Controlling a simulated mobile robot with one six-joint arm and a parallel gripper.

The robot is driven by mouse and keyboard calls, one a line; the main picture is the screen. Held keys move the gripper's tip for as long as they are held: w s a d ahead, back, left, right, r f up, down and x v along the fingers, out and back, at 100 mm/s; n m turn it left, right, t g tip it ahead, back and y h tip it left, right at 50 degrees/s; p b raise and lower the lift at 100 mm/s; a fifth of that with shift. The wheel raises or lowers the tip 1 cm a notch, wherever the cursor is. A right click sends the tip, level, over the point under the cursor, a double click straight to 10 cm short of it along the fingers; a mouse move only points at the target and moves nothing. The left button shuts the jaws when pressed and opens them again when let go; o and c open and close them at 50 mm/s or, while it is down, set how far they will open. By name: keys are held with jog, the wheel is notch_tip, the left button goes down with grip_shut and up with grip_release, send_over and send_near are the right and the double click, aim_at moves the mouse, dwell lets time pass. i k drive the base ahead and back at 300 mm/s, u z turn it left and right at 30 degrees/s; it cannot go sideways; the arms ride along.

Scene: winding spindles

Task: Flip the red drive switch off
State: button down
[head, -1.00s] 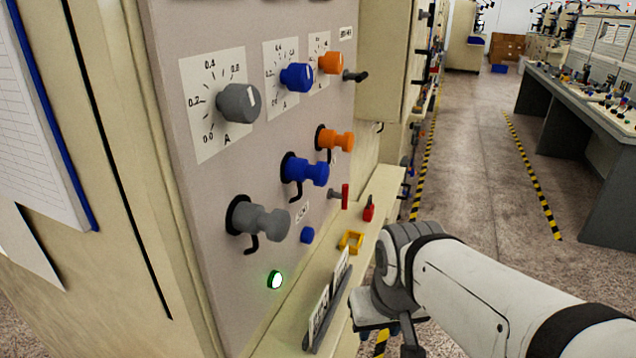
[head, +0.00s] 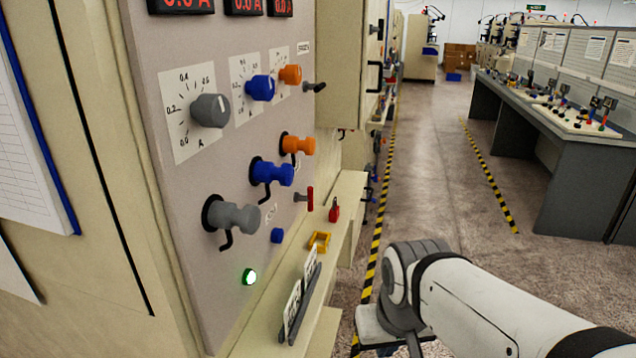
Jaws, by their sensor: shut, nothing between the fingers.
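The red switch (head: 310,199) is a small upright red lever on a grey stem, on the right part of the grey panel (head: 180,180). It stands to the right of the grey, blue and orange spindle knobs. I cannot read any label beside it. My arm crosses the lower right of the head view, to the right of the panel and apart from the switch. Its far end runs out of the bottom of the picture, and I do not see its fingertips.
A green lamp (head: 249,277) is lit low on the panel, near a blue button (head: 277,235). A red padlock-like piece (head: 334,210) and a yellow bracket (head: 319,241) are on the ledge (head: 345,200). The aisle (head: 430,180) to the right is clear, with a bench (head: 580,170) beyond.

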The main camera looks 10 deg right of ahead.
aim_at(309, 197)
jog(key=z, duration=0.75)
jog(key=k, duration=1.1)
jog(key=z, duration=0.75)
jog(key=i, duration=1.45)
jog(key=u, duration=1.25)
jog(key=i, duration=1.1)
jog(key=u, duration=0.8)
